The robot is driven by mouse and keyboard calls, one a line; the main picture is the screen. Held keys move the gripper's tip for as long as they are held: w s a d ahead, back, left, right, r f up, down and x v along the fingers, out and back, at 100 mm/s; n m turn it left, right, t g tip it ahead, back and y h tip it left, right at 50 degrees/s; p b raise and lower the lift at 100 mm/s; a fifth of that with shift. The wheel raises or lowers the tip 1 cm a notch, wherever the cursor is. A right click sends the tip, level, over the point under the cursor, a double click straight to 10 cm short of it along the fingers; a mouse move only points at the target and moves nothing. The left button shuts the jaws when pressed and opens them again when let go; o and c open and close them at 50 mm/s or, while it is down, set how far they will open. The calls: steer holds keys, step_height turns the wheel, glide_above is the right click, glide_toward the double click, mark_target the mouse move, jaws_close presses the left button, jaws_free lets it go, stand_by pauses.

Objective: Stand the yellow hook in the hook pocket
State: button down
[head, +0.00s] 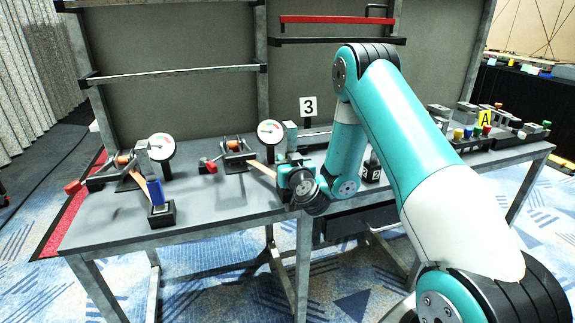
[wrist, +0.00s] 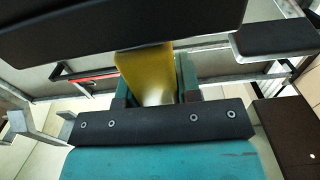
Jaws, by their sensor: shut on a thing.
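The yellow hook (wrist: 145,72) shows in the wrist view as a yellow piece, upper centre. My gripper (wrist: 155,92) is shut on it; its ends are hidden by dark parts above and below. In the head view my wrist (head: 300,187) hangs over the front middle of the grey bench (head: 225,195) and hides the jaws and the hook. I cannot make out an empty hook pocket. A small black block (head: 161,217) at the bench's front left holds an upright blue piece (head: 156,191).
Two fixtures with round gauges (head: 161,147) (head: 270,132) stand on the bench, with red-ended levers. A sign "3" (head: 308,107) is behind my wrist. A black bottle-like thing (head: 372,170) stands right of it. Several small coloured parts lie near sign "A" (head: 485,119).

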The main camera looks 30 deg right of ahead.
steer(key=c, duration=0.8)
jaws_free()
steer(key=shift+f, duration=0.1)
